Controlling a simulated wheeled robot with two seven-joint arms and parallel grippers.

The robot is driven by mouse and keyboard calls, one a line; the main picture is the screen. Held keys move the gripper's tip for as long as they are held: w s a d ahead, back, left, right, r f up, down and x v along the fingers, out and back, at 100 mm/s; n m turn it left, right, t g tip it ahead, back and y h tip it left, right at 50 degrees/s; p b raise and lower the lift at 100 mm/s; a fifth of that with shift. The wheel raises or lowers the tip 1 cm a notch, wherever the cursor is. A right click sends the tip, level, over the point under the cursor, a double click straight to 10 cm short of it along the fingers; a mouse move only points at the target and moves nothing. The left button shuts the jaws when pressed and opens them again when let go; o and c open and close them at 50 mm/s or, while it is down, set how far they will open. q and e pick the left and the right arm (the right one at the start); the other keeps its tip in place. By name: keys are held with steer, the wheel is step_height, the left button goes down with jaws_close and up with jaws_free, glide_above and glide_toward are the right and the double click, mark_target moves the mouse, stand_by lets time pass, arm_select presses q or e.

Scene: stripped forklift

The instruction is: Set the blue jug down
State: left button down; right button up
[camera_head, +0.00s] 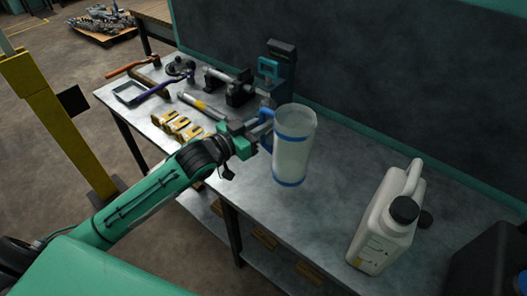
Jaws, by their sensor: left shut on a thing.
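The blue jug (293,150) is a pale, see-through vessel with blue bands near its top and at its base, and a blue handle on its left side. It looks upright over the metal workbench (330,210). I cannot tell whether its base touches the bench top. My left gripper (258,134) comes in from the left and is shut on the jug's handle. The fingertips are partly hidden at the handle. My right gripper is not in view.
A white canister (387,218) with a black cap stands at the right. Yellow blocks (180,125), a hammer (158,90) and a vise (232,86) lie on the bench's left part. A dark box (490,262) is at the lower right. Bare bench lies between jug and canister.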

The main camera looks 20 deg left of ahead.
arm_select(q)
step_height(320, 180, down, 8)
steer(key=shift+f, duration=0.6)
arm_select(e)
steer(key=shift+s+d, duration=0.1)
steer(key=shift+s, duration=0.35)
arm_select(q)
steer(key=shift+f, duration=0.1)
steer(key=c, duration=1.4)
jaws_free()
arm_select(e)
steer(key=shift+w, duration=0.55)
